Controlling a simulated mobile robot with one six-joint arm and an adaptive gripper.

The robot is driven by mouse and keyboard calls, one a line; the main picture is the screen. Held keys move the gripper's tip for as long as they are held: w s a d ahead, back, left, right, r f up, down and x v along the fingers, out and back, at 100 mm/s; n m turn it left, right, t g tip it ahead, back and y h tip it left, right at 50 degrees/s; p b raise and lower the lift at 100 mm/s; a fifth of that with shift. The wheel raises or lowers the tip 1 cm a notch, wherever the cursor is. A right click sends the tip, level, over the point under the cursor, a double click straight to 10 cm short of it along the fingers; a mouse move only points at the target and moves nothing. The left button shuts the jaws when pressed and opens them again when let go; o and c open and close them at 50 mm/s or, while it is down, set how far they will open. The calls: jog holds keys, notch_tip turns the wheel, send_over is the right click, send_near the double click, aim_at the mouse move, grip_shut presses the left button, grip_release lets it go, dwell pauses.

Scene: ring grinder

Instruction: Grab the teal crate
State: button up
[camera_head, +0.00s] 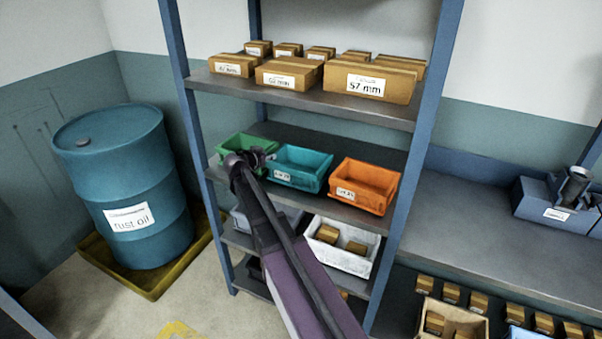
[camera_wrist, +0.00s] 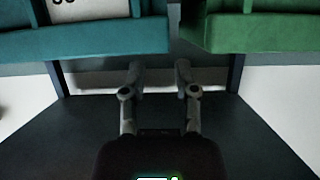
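The teal crate (camera_head: 305,182) sits on the middle shelf between a green crate on its left and an orange crate on its right. It has a white label on its front. In the wrist view the teal crate (camera_wrist: 110,40) fills the upper left, only partly in frame. My gripper (camera_head: 243,160) is in front of the green crate, near the teal crate's left end. In the wrist view my gripper's fingers (camera_wrist: 158,70) are spread with nothing between them, pointing towards the gap between the teal and green crates. My gripper hides part of the green crate.
The green crate (camera_head: 262,143) and orange crate (camera_head: 357,197) flank the teal one on the shelf (camera_head: 345,213). Cardboard boxes (camera_head: 372,83) stand on the shelf above. A white crate (camera_head: 340,262) with small boxes is below. Blue shelf posts (camera_head: 410,190) bound the rack. A blue drum (camera_head: 130,190) stands left.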

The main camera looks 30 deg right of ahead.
aim_at(275, 153)
jog(key=shift+w+d+f, duration=0.15)
jog(key=shift+w+d, duration=0.1)
jog(key=shift+d, duration=0.15)
jog(key=shift+b+x, duration=1.05)
jog(key=shift+x, duration=1.55)
jog(key=shift+w+a, duration=0.15)
grip_shut()
